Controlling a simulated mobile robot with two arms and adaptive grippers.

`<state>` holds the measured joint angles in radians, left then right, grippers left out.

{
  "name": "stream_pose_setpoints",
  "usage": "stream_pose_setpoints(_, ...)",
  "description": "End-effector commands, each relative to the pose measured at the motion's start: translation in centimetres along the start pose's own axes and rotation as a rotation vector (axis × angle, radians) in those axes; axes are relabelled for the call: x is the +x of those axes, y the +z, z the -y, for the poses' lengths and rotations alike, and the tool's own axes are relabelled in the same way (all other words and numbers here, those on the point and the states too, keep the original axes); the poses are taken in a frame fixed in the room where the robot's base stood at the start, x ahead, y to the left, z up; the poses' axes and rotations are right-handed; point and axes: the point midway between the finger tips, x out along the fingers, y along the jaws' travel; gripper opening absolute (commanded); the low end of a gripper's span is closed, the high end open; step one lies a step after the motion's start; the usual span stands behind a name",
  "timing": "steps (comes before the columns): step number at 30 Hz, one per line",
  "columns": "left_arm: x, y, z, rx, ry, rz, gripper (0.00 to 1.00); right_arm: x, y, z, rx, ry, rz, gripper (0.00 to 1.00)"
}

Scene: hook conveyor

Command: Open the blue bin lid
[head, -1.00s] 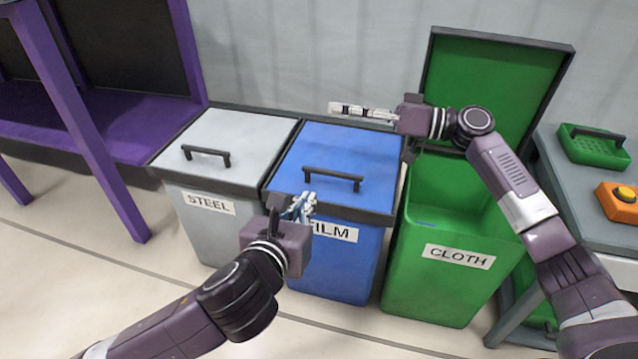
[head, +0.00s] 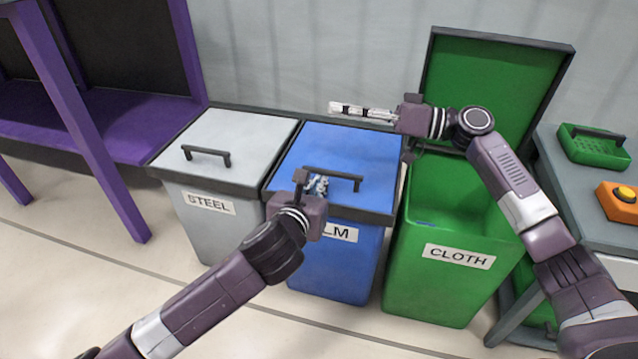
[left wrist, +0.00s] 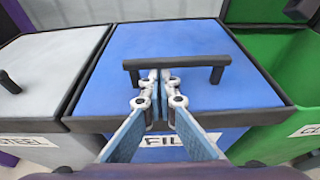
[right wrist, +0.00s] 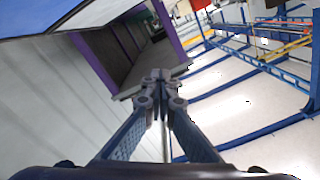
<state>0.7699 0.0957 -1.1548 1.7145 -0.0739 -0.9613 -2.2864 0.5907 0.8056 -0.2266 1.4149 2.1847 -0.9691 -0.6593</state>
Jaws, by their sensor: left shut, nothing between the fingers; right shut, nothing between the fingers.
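The blue bin (head: 335,268) labelled FILM stands in the middle, and its blue lid (head: 375,160) is down. A dark bar handle (head: 345,175) runs across the lid; it also shows in the left wrist view (left wrist: 205,61). My left gripper (head: 319,184) is shut and empty at the lid's front, by the left part of the handle. In the left wrist view its fingertips (left wrist: 160,76) reach the handle bar; I cannot tell if they touch it. My right gripper (head: 335,108) is shut and empty, above the back of the blue lid.
The grey STEEL bin (head: 205,230) with its lid down stands to the left. The green CLOTH bin (head: 425,285) to the right has its lid (head: 490,85) raised. A grey table (head: 590,185) at the right bears a green crate (head: 590,150) and an orange button box (head: 615,203).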

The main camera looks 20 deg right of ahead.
Motion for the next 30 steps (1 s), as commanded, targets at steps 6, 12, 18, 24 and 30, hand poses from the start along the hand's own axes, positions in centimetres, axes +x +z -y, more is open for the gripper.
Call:
stream_pose_setpoints(6, 0.0, 0.1, 0.0, 0.0, 0.0, 0.001, 0.0, 0.0, 0.0, 0.0, 0.0, 0.0, 0.0, 0.0)
stream_pose_setpoints(12, -0.3, 1.6, 0.0, 0.003, 0.0, 0.004, 0.0, 0.0, 0.0, 0.0, 0.0, 0.0, 0.0, 0.0)
stream_pose_setpoints(18, -0.3, 1.8, 0.0, 0.0, 0.001, 0.001, 0.0, 0.0, 0.0, 0.0, 0.0, 0.0, 0.0, 0.0)
stream_pose_setpoints(24, -0.3, 1.8, 0.0, 0.0, 0.0, 0.001, 0.0, 0.0, 0.0, 0.0, 0.0, 0.0, 0.0, 0.09)
stream_pose_setpoints(30, -0.3, 1.8, 0.0, 0.0, 0.0, 0.001, 0.0, 0.0, 0.0, 0.0, 0.0, 0.0, 0.0, 0.26)
